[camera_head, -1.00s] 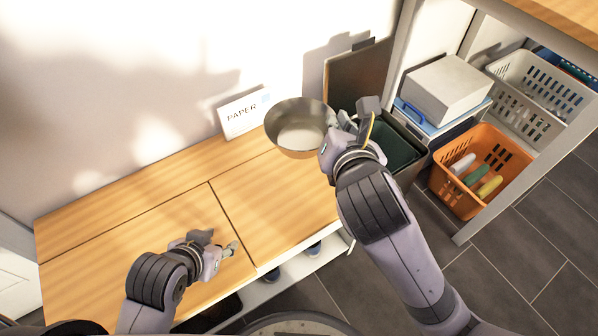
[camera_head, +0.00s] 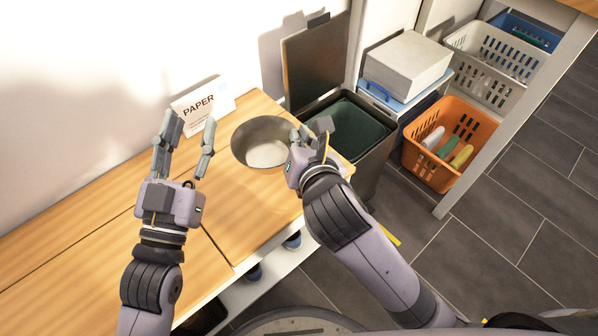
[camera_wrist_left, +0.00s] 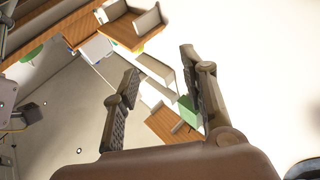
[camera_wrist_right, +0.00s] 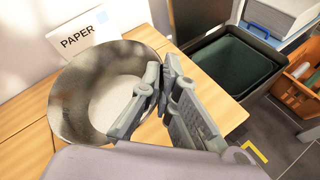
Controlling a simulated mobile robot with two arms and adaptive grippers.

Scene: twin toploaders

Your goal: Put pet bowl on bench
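The pet bowl (camera_head: 265,152) is a round grey metal bowl, upright over the right end of the wooden bench (camera_head: 215,193). In the head view I cannot tell for sure if its base touches the bench top. My right gripper (camera_head: 312,132) is at the bowl's right rim, and in the right wrist view its fingers (camera_wrist_right: 160,100) close over the wall of the bowl (camera_wrist_right: 88,112). My left gripper (camera_head: 186,140) is open and empty, raised above the bench to the left of the bowl. It also shows open in the left wrist view (camera_wrist_left: 158,85).
A white PAPER sign (camera_head: 203,105) stands against the wall behind the bowl. A dark bin with a green liner (camera_head: 352,130) stands right of the bench. An orange basket (camera_head: 448,145) and white basket (camera_head: 492,62) sit on the right. The bench's left part is clear.

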